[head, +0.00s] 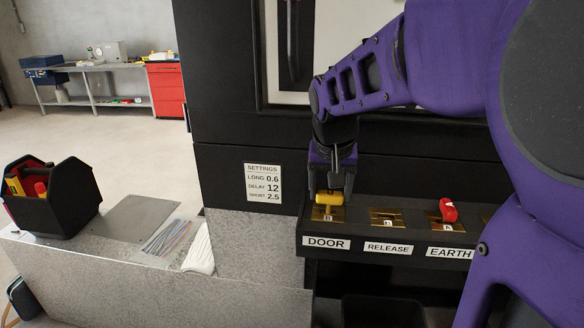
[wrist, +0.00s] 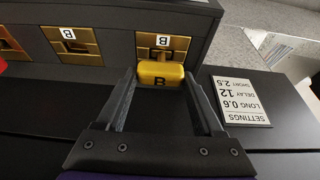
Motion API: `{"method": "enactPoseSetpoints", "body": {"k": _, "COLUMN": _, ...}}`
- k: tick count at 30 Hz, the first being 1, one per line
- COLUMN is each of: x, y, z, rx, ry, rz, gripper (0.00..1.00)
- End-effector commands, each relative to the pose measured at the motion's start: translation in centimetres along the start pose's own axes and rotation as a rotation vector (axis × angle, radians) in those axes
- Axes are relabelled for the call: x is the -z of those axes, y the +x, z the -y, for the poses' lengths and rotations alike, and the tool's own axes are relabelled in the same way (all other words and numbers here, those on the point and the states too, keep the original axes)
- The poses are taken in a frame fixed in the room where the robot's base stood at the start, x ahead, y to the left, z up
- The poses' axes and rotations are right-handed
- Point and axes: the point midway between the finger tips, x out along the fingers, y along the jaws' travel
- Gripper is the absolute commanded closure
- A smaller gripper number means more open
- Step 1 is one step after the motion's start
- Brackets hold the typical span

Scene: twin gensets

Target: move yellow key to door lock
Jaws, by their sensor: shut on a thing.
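The yellow key (head: 328,199) is at the brass door lock (head: 327,214), above the DOOR label (head: 326,243). My gripper (head: 329,188) comes down from above and is shut on the key's head. In the wrist view the yellow key (wrist: 161,75), marked B, sits between my two fingers, with its shank against the brass lock plate (wrist: 160,47). I cannot tell how deep the shank is in the lock. The lock plate also carries a small B tag.
The release lock (head: 388,217) to the right is empty. A red key (head: 448,210) stands in the EARTH lock (head: 447,228). A SETTINGS card (head: 263,182) is on the panel at left. A black toolbox (head: 52,200) stands on the bench further left.

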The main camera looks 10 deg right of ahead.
Motion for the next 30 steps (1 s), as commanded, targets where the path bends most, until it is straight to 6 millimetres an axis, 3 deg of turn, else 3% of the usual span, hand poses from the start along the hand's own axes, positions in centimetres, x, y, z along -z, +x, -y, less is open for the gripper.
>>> {"method": "enactPoseSetpoints", "body": {"k": 19, "x": -0.34, "y": 0.88, "z": -0.04, "rx": 0.0, "ry": 0.001, "rz": 0.002, "gripper": 0.96}}
{"method": "enactPoseSetpoints", "body": {"k": 20, "x": -0.34, "y": 0.88, "z": -0.03, "rx": 0.0, "ry": 0.001, "rz": 0.002, "gripper": 0.28}}
{"method": "enactPoseSetpoints", "body": {"k": 24, "x": -0.33, "y": 0.87, "z": -0.03, "rx": 0.0, "ry": 0.001, "rz": 0.001, "gripper": 0.02}}
{"method": "enactPoseSetpoints", "body": {"k": 30, "x": -0.32, "y": 0.84, "z": -0.02, "rx": 0.0, "ry": 0.001, "rz": 0.001, "gripper": 0.0}}
